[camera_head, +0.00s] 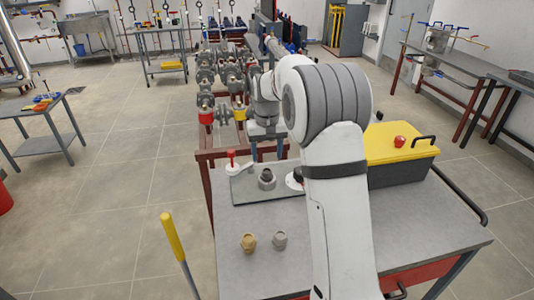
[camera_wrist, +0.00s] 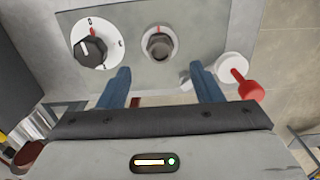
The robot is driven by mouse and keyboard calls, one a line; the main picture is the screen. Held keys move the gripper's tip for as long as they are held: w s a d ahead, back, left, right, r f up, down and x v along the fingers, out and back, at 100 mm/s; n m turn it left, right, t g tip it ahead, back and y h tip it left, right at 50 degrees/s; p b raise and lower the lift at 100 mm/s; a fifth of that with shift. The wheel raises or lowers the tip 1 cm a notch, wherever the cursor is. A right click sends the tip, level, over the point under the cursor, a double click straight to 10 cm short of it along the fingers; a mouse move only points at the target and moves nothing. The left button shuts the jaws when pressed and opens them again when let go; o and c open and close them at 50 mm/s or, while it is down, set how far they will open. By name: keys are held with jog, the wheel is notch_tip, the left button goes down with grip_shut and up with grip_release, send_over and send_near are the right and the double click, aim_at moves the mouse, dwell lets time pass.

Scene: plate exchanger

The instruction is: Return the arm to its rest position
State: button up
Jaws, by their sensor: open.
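My gripper (camera_head: 267,150) hangs over the far edge of the work table, with my arm reaching out across the table from the front. In the wrist view, its two blue fingers (camera_wrist: 160,72) are spread apart with nothing between them. Beyond the fingertips lies a grey panel (camera_wrist: 205,22). In the head view, the red lever (camera_head: 231,155) and fitting (camera_head: 267,179) show left of my arm, and the dial (camera_head: 294,180) is partly hidden.
A brass fitting (camera_head: 248,243) and a grey fitting (camera_head: 280,240) stand on the table (camera_head: 235,275). A yellow-lidded toolbox (camera_head: 392,143) with a red object on it stands right of my arm. Pipework with valves (camera_head: 228,75) rises behind. A yellow handle (camera_head: 172,237) stands left.

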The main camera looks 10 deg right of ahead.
jog(key=s+r+t, duration=0.1)
jog(key=s+r, duration=0.3)
jog(key=s, duration=0.4)
jog(key=s+r, duration=0.3)
jog(key=s, duration=0.6)
jog(key=s+f+t, duration=0.1)
jog(key=s+f, duration=0.1)
jog(key=s, duration=1.4)
jog(key=shift+s+d+f+t, duration=0.2)
jog(key=shift+s+f+t, duration=0.1)
jog(key=shift+s, duration=0.1)
